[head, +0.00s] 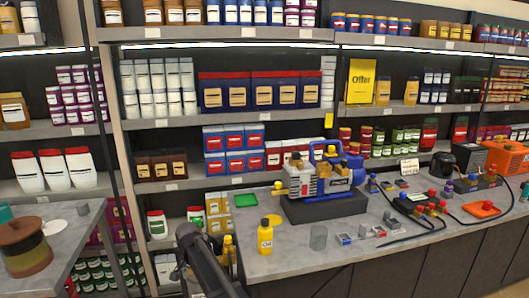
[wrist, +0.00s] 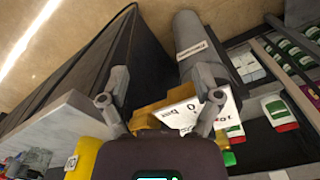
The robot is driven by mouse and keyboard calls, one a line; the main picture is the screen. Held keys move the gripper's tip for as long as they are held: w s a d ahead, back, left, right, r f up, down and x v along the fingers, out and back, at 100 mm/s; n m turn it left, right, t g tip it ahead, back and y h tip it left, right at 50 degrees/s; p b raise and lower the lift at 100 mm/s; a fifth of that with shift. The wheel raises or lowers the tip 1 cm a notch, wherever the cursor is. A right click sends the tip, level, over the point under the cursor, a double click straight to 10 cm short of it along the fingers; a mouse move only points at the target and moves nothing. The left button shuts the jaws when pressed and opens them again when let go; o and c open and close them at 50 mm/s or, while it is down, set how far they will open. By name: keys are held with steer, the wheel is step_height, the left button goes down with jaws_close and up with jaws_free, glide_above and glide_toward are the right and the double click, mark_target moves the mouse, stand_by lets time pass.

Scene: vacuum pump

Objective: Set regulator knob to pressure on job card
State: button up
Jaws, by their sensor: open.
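In the wrist view, my gripper (wrist: 160,88) is open with its two fingers apart. A white card or label (wrist: 183,113) with partly hidden lettering that seems to include "bar" shows beyond and between the fingers, against a yellow-brown part; I cannot tell whether this is the job card. In the head view, a small white card (head: 409,166) stands at the back of the bench, too small to read. A blue and grey pump (head: 318,175) stands on a dark base. Several small coloured knobs and fittings lie to its right; I cannot tell which is the regulator knob.
A yellow bottle (head: 265,238) stands at the front left of the grey bench (head: 285,258). Dark hoses (head: 415,236) and an orange tray (head: 481,209) occupy its right side. A side table (head: 75,240) is at left. Stocked shelves stand behind.

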steer(key=s+d+n, duration=0.1)
steer(key=s+d, duration=0.4)
steer(key=d, duration=0.8)
steer(key=s+d+r+n+p, duration=0.1)
steer(key=s+d, duration=0.5)
steer(key=d, duration=0.8)
steer(key=s+d+r+n, duration=0.1)
steer(key=s+d, duration=0.5)
steer(key=d, duration=0.8)
steer(key=shift+p, duration=0.4)
